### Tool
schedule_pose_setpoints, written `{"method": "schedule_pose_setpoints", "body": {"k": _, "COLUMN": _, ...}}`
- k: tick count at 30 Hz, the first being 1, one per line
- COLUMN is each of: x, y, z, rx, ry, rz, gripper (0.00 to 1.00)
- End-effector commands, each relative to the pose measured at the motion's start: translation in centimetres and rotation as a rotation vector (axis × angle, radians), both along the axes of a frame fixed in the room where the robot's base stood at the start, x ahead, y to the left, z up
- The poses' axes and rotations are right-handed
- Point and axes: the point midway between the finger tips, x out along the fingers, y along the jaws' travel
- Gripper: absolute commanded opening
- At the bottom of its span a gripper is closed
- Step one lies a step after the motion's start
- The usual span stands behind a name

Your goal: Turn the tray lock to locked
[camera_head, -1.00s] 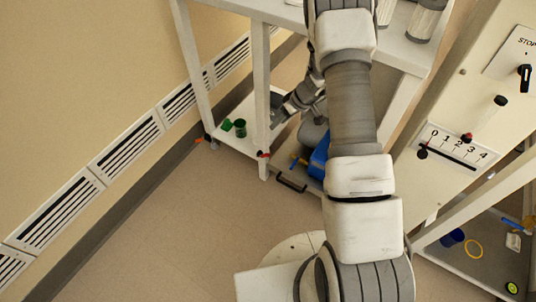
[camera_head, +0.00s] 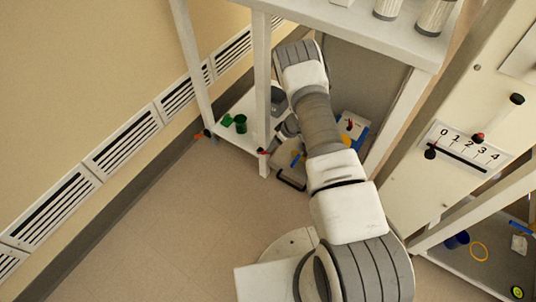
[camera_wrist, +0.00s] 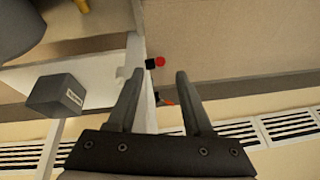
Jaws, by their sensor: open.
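My gripper (camera_wrist: 161,75) is open and empty in the wrist view, its two dark fingers apart. A small black and red knob (camera_wrist: 156,62) shows between and beyond the fingertips, beside a white post; no contact is visible. Another small black part with an orange-red lever (camera_wrist: 168,101) shows between the fingers, lower down. In the head view a red-tipped knob (camera_head: 263,151) sits on the front post of the low shelf, and an orange-red one (camera_head: 206,133) by the rear post. I cannot tell which is the tray lock.
A tan tray-like box with a black handle (camera_head: 291,183) sits low under the bench. Green cups (camera_head: 240,123) stand on the low shelf (camera_head: 229,136). White posts (camera_head: 261,90) stand close to my arm. The numbered slider panel (camera_head: 465,149) is at right. Floor at left is clear.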

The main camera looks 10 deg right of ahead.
Motion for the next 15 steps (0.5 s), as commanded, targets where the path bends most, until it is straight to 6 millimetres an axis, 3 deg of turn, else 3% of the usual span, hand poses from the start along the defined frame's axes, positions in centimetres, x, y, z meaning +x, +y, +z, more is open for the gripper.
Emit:
{"method": "schedule_pose_setpoints", "body": {"k": 1, "x": 0.2, "y": 0.5, "z": -1.6, "rx": -0.001, "ry": 0.001, "rz": 0.002, "gripper": 0.51}}
{"method": "schedule_pose_setpoints", "body": {"k": 6, "x": 1.0, "y": 1.5, "z": -4.4, "rx": 0.000, "ry": 0.001, "rz": 0.002, "gripper": 0.51}}
{"method": "schedule_pose_setpoints", "body": {"k": 15, "x": 1.6, "y": 2.4, "z": -6.6, "rx": 0.000, "ry": 0.000, "rz": 0.000, "gripper": 0.51}}
